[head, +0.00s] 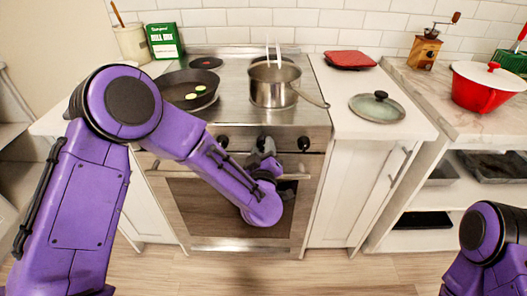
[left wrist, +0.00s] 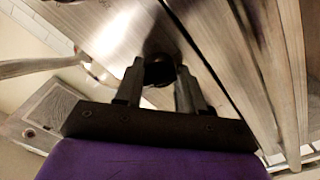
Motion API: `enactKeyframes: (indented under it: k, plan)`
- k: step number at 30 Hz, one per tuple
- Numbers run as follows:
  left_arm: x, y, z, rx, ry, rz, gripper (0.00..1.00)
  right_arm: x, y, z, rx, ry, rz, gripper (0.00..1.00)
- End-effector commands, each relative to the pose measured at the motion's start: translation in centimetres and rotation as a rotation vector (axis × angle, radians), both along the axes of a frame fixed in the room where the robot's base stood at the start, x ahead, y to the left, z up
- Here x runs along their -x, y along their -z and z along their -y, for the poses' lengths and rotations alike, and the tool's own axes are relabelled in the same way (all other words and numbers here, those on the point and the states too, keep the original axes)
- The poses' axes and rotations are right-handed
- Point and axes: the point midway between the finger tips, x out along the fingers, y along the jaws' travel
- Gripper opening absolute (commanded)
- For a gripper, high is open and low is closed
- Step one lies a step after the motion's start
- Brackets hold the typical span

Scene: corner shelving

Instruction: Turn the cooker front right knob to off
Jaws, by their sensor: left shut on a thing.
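The cooker (head: 238,120) stands in the middle of the head view, with black knobs along its steel front panel. My left gripper (head: 262,146) reaches that panel between two visible knobs, a left one (head: 222,142) and a right one (head: 304,143). In the left wrist view its two fingers are shut on a dark round knob (left wrist: 160,71), one finger on each side. In the head view the gripper mostly hides this knob. Its pointer and setting cannot be read. Of my right arm only purple links show at the lower right; its gripper is out of view.
A steel pot (head: 273,88) and a dark frying pan (head: 187,88) stand on the cooktop. The oven door handle (head: 294,177) runs just below the knobs. A glass lid (head: 377,106) lies on the right counter. The floor in front is clear.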

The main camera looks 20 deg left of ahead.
Motion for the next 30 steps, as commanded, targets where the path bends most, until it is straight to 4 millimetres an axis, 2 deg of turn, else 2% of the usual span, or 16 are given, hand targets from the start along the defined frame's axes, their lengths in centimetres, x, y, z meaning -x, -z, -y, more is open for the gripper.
enactKeyframes:
  k: [6, 15, 30]
  plan:
    - [0.0, 0.2, 0.0, 0.165, -0.001, 0.047, 0.09, 0.0, 0.8, 0.0, 0.000, 0.000, 0.000, 0.43]
    - [0.0, 0.1, 0.0, 0.316, 0.000, 0.089, 0.09, 0.0, 1.4, 0.0, 0.000, 0.000, 0.000, 0.43]
    - [0.0, 0.0, 0.1, 0.373, 0.001, 0.105, 0.09, 0.0, 1.6, 0.0, 0.000, 0.000, 0.000, 0.43]
